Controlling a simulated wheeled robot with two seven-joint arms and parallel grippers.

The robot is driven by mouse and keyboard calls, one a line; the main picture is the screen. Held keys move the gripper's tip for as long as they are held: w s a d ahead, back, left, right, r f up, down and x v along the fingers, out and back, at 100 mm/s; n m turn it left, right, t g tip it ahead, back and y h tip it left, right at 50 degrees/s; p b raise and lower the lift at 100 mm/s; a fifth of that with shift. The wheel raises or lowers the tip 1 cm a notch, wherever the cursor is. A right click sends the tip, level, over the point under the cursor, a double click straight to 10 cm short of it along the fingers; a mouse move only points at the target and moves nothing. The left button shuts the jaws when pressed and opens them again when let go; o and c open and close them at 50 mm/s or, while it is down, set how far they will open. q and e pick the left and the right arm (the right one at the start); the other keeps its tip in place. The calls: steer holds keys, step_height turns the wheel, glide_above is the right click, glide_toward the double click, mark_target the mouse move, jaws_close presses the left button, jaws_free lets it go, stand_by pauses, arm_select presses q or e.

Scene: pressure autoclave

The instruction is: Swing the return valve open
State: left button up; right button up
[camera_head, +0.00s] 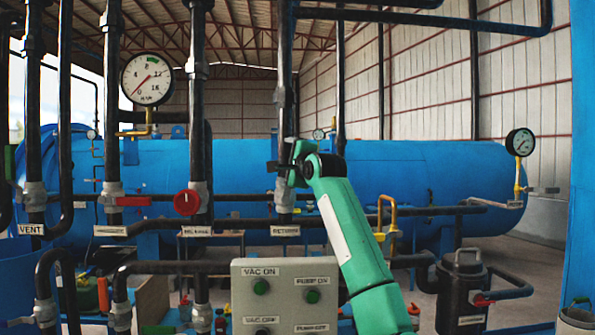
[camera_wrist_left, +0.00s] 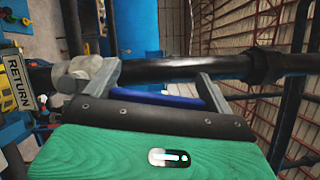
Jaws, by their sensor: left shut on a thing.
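The return valve (camera_head: 285,198) is a grey body on a dark vertical pipe, above a label reading RETURN (camera_head: 285,231). In the left wrist view the valve body (camera_wrist_left: 85,70) and the RETURN label (camera_wrist_left: 18,82) are at the left. A blue handle (camera_wrist_left: 165,98) lies between the fingers of my left gripper (camera_wrist_left: 160,90), roughly along the pipe. My left gripper (camera_head: 284,168) is shut on this handle, just above the valve body in the head view. There the gripper hides most of the handle. My right gripper is not in view.
A red round knob (camera_head: 187,202) is on the neighbouring pipe to the left. A grey control box (camera_head: 287,288) with green buttons stands below. A yellow handle (camera_head: 387,212) and a dark canister (camera_head: 462,290) are at the right. A large blue tank (camera_head: 430,175) lies behind.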

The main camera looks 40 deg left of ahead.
arm_select(q)
steer(key=shift+s+a+f+n+h+b, duration=0.1)
steer(key=shift+s+a+n+h+b, duration=0.1)
steer(key=shift+s+a+n, duration=0.35)
steer(key=shift+s+a+f+n+h+b, duration=0.15)
steer(key=shift+s+a+n+h, duration=0.2)
steer(key=shift+n, duration=0.4)
steer(key=o, duration=0.9)
steer(key=shift+d+r, duration=0.1)
steer(key=shift+o, duration=0.9)
steer(key=shift+s, duration=0.1)
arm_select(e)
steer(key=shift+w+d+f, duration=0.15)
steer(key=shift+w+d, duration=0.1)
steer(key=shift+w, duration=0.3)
arm_select(q)
steer(key=b+v, duration=0.4)
steer(key=v, duration=0.9)
steer(key=shift+d, duration=0.4)
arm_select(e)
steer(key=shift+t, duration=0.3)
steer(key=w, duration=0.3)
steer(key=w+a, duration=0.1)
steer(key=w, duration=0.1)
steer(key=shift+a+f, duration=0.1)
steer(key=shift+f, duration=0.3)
